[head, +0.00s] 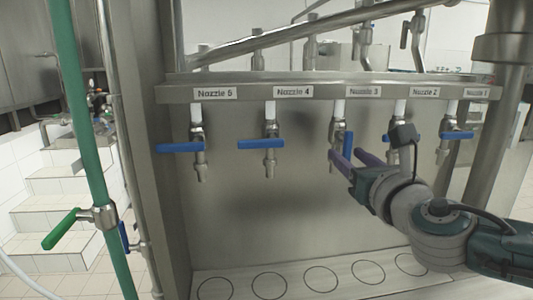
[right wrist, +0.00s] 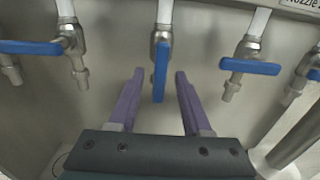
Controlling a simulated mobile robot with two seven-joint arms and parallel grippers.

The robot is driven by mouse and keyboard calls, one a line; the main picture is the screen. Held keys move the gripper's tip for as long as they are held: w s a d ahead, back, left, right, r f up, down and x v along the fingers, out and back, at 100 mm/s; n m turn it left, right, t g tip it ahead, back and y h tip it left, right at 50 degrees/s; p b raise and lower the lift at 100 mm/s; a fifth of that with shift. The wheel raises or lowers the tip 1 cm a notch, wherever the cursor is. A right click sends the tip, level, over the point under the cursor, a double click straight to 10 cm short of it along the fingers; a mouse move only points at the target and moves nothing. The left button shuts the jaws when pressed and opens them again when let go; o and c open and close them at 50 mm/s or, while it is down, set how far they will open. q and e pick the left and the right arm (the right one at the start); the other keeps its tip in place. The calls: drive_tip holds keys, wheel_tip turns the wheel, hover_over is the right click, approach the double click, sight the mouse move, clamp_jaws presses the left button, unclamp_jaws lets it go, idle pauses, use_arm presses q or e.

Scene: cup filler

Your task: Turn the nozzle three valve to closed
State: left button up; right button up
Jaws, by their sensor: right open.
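The nozzle three valve is the steel tap (head: 337,130) under the "Nozzle 3" label (head: 364,92). Its blue handle (head: 348,142) points out from the panel toward me, and in the right wrist view the handle (right wrist: 160,72) hangs in the middle, seen nearly end-on. My right gripper (head: 353,156) has purple fingers, open, in front of this tap. In the right wrist view the fingers (right wrist: 159,80) stand on either side of the handle, with a gap on each side. The fingers and wrist partly hide the nozzle 3 and nozzle 2 taps in the head view. My left gripper is not in view.
Blue handles of nozzle 5 (head: 180,148), nozzle 4 (head: 261,144) and nozzle 1 (head: 457,135) lie sideways across their taps. A steel rail (head: 250,92) runs above. Below is a tray (head: 235,275) with marked circles. A green pipe with a green-handled valve (head: 62,229) stands left.

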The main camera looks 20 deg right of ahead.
drive_tip(key=shift+c, duration=0.3)
clamp_jaws()
drive_tip(key=shift+a, duration=0.1)
idle(0.4)
drive_tip(key=m+b, duration=0.1)
drive_tip(key=m, duration=0.4)
drive_tip(key=a+r+m+b, duration=0.1)
drive_tip(key=m, duration=0.4)
drive_tip(key=a+r+m+b, duration=0.1)
drive_tip(key=m+b, duration=0.1)
drive_tip(key=m, duration=0.3)
drive_tip(key=shift+w+a, duration=0.25)
drive_tip(key=shift+w, duration=0.05)
drive_tip(key=shift+r+m, duration=0.2)
drive_tip(key=shift+m, duration=0.5)
drive_tip(key=shift+r+m, duration=0.2)
drive_tip(key=shift+m, duration=0.5)
